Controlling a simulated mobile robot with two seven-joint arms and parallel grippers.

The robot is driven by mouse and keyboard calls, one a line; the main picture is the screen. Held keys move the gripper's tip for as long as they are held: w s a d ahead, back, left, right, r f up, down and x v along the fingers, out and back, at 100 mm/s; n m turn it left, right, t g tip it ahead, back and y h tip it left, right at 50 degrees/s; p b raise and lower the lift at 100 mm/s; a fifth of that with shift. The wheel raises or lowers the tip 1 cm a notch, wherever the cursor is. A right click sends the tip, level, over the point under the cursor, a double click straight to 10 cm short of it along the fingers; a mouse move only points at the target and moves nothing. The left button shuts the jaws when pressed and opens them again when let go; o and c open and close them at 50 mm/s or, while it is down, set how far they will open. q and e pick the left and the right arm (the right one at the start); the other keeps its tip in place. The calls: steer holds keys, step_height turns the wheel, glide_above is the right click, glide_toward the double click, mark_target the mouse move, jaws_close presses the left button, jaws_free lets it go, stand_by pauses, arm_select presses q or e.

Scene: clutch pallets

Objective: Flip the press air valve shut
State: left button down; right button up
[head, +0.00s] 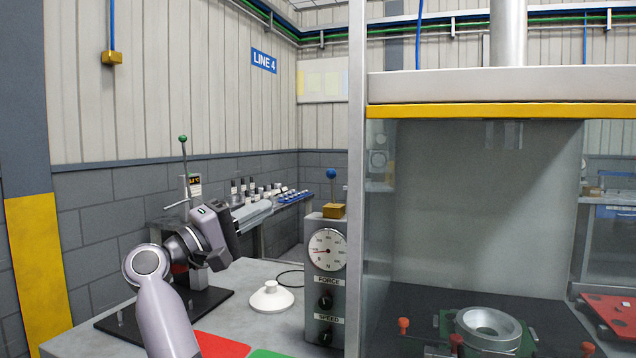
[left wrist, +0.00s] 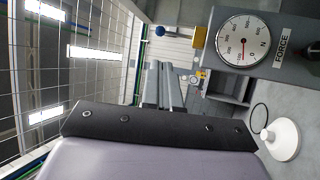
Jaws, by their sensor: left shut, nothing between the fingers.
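The press air valve is a brass-yellow block (head: 333,211) on top of the grey control box, with a thin lever standing upright from it and a blue ball (head: 332,174) at the lever's top. In the left wrist view, which is turned sideways, the blue ball (left wrist: 160,31) and the brass block (left wrist: 200,37) both show. My left gripper (head: 270,206) is shut and empty, left of the valve in the head view, with its fingers pointing right. It appears apart from the lever. In the left wrist view the fingers (left wrist: 162,75) lie close together. My right gripper is out of view.
The control box (head: 312,298) carries a force gauge (head: 327,250) and two knobs. The press frame (head: 357,180) stands right beside the valve. A white cone-shaped piece (head: 271,297) and a stand with a green-topped lever (head: 183,139) are on the bench.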

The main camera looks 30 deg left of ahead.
mark_target(327, 175)
arm_select(q)
steer(key=p+x, duration=0.3)
steer(key=x, duration=1)
steer(key=shift+s, duration=0.1)
steer(key=shift+w+d+r, duration=0.1)
steer(key=shift+w+d, duration=0.05)
steer(key=shift+w, duration=0.45)
steer(key=shift+w+r, duration=0.1)
steer(key=shift+w+a+r, duration=0.2)
steer(key=shift+w+r, duration=0.2)
steer(key=shift+w, duration=0.35)
steer(key=shift+w+a+r, duration=0.2)
steer(key=shift+w+r, duration=0.2)
steer(key=shift+w, duration=0.35)
steer(key=shift+w+a+r, duration=0.2)
steer(key=shift+w+r, duration=0.15)
steer(key=shift+w, duration=0.35)
